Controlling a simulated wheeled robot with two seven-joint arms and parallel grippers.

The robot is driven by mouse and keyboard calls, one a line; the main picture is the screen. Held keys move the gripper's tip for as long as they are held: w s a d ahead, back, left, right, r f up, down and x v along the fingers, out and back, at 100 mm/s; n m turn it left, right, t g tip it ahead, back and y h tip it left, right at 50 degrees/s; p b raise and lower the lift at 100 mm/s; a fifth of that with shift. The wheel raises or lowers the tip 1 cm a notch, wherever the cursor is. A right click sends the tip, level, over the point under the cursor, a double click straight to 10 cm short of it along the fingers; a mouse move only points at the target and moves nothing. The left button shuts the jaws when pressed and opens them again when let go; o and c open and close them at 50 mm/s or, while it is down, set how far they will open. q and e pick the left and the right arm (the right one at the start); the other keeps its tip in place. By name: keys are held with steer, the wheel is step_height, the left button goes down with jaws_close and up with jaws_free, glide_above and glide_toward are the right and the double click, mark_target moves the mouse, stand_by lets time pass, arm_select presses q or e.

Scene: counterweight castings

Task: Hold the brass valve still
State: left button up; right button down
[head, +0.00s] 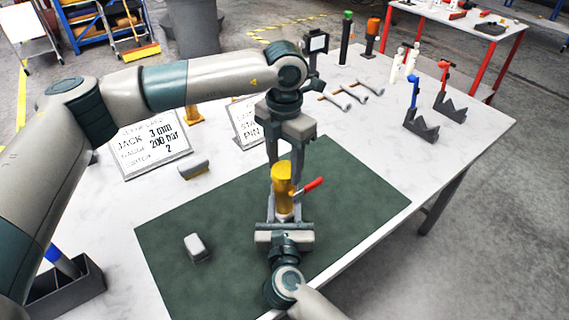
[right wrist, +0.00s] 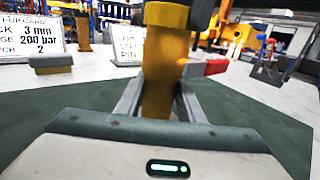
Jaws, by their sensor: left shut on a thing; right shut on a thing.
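The brass valve (head: 283,182) stands upright over the green mat (head: 350,195), with its red lever handle (head: 313,187) pointing right. My left gripper (head: 284,164) reaches down from above and is shut on the valve's upper part. My right gripper (head: 283,217) comes in from the front edge and is shut on the valve's lower part. In the right wrist view the valve's yellow body (right wrist: 160,75) rises between the right fingers (right wrist: 157,105), and the red handle (right wrist: 208,68) sticks out to the right. The valve's base is hidden by the right gripper.
A small grey-topped block (head: 197,247) lies on the mat's left part. Signs (head: 152,145), another block (head: 193,168), wrenches (head: 350,93) and dark V-shaped stands (head: 421,122) are on the white table around it. A dark bin (head: 70,290) is front left. The mat's right side is clear.

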arm_select(q)
steer(key=m, duration=0.2)
steer(key=shift+m, duration=0.3)
steer(key=o, duration=1.2)
steer(key=shift+c, duration=0.2)
steer(key=shift+r, duration=0.1)
steer(key=shift+r, duration=2.15)
steer(key=shift+c, duration=0.3)
steer(key=shift+r, duration=1.75)
